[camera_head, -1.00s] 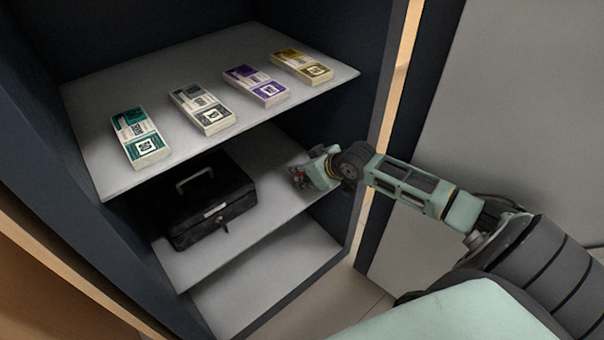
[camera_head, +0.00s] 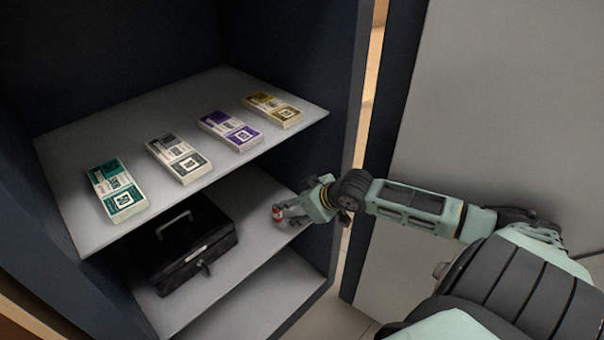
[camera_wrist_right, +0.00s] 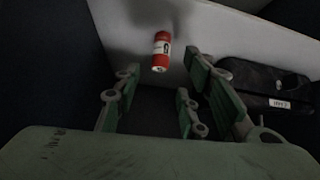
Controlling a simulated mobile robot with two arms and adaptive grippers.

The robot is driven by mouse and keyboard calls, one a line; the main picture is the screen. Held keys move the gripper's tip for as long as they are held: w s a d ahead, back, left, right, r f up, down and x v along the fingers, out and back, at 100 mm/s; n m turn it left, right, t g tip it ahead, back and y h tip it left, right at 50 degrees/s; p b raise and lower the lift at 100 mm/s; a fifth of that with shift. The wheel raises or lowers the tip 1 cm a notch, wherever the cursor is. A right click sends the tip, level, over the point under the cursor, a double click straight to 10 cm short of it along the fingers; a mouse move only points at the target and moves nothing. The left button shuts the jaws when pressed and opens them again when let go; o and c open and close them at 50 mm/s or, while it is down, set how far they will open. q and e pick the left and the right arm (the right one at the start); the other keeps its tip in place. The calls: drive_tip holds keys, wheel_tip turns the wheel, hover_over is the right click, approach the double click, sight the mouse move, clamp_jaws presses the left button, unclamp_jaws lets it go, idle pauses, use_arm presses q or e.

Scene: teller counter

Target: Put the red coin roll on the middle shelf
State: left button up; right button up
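The red coin roll (camera_head: 277,213), with a white band, is at the right front part of the middle shelf (camera_head: 238,243). In the right wrist view the roll (camera_wrist_right: 161,52) shows against the pale shelf, just beyond the fingertips. It appears to rest on the shelf; whether it stands or lies is hard to tell. My right gripper (camera_head: 293,208) is at the shelf's right side, beside the roll. In the right wrist view its fingers (camera_wrist_right: 160,82) are spread, with a gap between them and the roll. My left gripper is not in view.
A black cash box (camera_head: 190,247) stands on the middle shelf, left of the roll. The top shelf (camera_head: 75,218) above holds several banknote bundles. A lower shelf (camera_head: 262,292) is bare. The cabinet's right wall (camera_head: 340,130) is close to my right arm.

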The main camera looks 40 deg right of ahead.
drive_tip(key=a+p+v, duration=0.1)
drive_tip(key=v, duration=0.3)
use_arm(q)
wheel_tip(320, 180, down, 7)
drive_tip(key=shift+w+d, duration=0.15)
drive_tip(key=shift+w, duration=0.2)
use_arm(e)
drive_tip(key=s+a+f+g+h, duration=0.1)
drive_tip(key=s+a+f+g, duration=0.4)
drive_tip(key=s+a+f, duration=1.2)
drive_tip(key=s+a, duration=0.1)
drive_tip(key=s, duration=0.3)
drive_tip(key=shift+s+a+g, duration=0.15)
drive_tip(key=shift+a+g, duration=0.25)
use_arm(q)
drive_tip(key=shift+p, duration=0.35)
use_arm(e)
drive_tip(key=shift+f, duration=0.15)
